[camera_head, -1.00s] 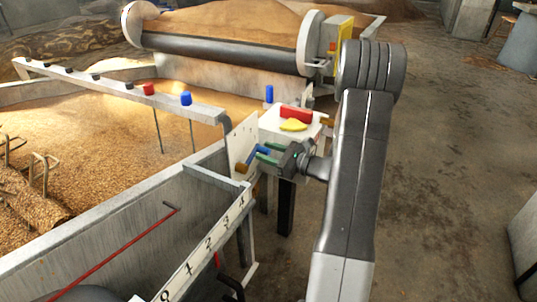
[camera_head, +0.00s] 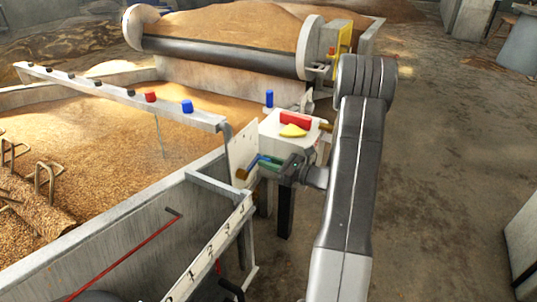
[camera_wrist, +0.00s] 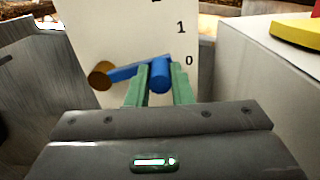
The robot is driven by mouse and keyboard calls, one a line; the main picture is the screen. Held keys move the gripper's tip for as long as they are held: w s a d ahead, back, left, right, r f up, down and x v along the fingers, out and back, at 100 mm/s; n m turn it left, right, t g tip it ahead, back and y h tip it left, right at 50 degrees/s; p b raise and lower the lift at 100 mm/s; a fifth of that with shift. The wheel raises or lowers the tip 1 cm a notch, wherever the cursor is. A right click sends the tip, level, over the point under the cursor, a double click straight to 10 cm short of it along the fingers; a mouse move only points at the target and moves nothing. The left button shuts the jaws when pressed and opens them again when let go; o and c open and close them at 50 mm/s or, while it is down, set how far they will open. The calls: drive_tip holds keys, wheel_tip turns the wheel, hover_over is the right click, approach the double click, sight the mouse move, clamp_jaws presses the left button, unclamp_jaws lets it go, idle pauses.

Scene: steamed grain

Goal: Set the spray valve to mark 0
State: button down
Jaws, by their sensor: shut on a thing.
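The spray valve is a blue lever (camera_wrist: 125,72) on a round brown hub (camera_wrist: 100,75), set on a white panel (camera_wrist: 130,30) with numbered marks. In the wrist view the lever runs right and slightly up from the hub, roughly towards mark 0 (camera_wrist: 189,60). Mark 1 (camera_wrist: 181,27) is above it. My gripper (camera_wrist: 160,80) has its green fingers on both sides of the lever's blue handle, shut on it. In the head view the lever (camera_head: 265,158) and my gripper (camera_head: 271,164) are at the panel's front, and the fingers partly hide the handle.
A white box (camera_head: 275,130) with a red block (camera_head: 296,120) and a yellow piece (camera_head: 293,131) stands beside the panel. A concrete trough (camera_head: 120,215) of grain lies left, with a bar (camera_head: 120,93) over it. A numbered rail (camera_head: 215,245) is in front.

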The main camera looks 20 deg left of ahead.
drive_tip(key=shift+f+m+p, duration=0.45)
drive_tip(key=shift+f+m, duration=0.2)
drive_tip(key=shift+m, duration=0.35)
drive_tip(key=c, duration=1.3)
unclamp_jaws()
drive_tip(key=shift+d, duration=0.1)
drive_tip(key=s+d+p, duration=0.1)
drive_tip(key=d+p, duration=0.1)
drive_tip(key=d, duration=1.1)
drive_tip(key=shift+d, duration=0.3)
